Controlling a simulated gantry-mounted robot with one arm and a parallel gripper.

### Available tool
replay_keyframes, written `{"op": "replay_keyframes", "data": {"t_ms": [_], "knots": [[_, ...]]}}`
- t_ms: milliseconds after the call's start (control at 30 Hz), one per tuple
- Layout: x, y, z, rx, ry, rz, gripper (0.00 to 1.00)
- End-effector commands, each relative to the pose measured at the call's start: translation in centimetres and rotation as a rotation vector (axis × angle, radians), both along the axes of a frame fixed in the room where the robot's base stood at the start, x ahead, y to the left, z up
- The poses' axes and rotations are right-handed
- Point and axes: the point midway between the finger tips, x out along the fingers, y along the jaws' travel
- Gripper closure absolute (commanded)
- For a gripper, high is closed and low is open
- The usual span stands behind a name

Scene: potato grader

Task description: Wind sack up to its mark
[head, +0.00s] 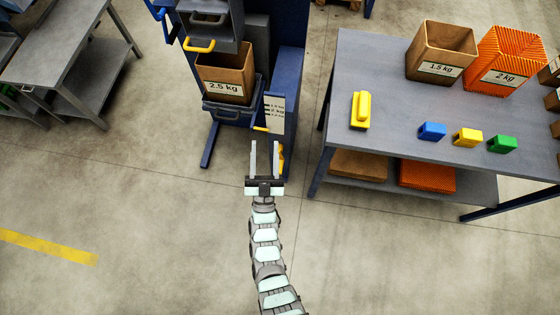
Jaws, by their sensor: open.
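A brown sack (226,84) labelled "2.5 kg" stands upright in the dark grey machine, on a grey holder (228,114) below a spout with a yellow handle (199,45). To its right is a white scale plate (275,113) with several marks; "2 kg" is readable in the middle. A small yellow pointer (261,129) sits at the plate's lower left. A yellow part (281,158), perhaps a crank handle, shows below the plate, partly hidden by my gripper. My gripper (264,148) is open and empty, its two fingers pointing toward the machine, just below the plate in the picture.
A grey table (385,135) at right holds a brown "1.5 kg" sack (440,50), an orange "2 kg" sack (505,60), a yellow tool (360,109) and blue, yellow and green clips (467,137). Another bench (60,50) stands at upper left. The floor at lower left is clear.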

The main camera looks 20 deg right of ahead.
Motion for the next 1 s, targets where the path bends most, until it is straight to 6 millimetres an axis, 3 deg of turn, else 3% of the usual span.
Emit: {"op": "replay_keyframes", "data": {"t_ms": [33,100,400,500,600,700,800,1000], "knots": [[0.5,-0.5,-6.1,0.015,0.047,-0.019,0.55],[1.0,-1.1,-11.5,0.038,0.113,-0.042,0.55],[1.6,-2.8,-33.2,0.123,0.382,-0.124,0.55],[1.5,-2.9,-39.1,0.147,0.460,-0.142,0.55],[1.2,-3.0,-43.5,0.163,0.522,-0.155,0.55],[0.8,-2.9,-46.4,0.176,0.568,-0.163,0.55],[0.6,-3.0,-47.6,0.182,0.590,-0.168,0.55],[1.4,-3.5,-47.8,0.183,0.595,-0.169,0.55]]}}
